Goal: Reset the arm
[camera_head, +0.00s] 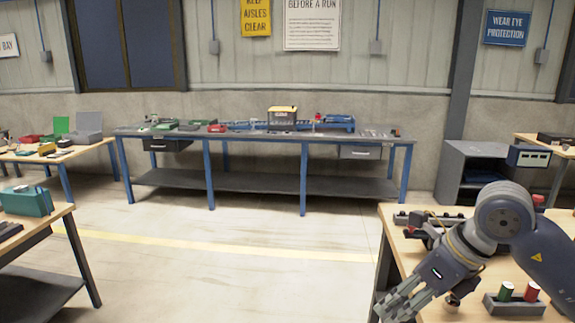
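My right arm comes in from the right, over the wooden-topped table (432,309) at the lower right. My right gripper (398,306) points down and to the left near that table's left edge. Its fingertips are close to the bottom of the picture, and I cannot tell whether they are apart or together. I see nothing clearly held in it. My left gripper is not in view.
A grey holder (512,307) with a green and a red cylinder stands close to my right arm. Dark parts partly hidden by the arm lie behind it. A long blue-legged workbench (258,136) stands by the wall. The floor (255,265) between is clear.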

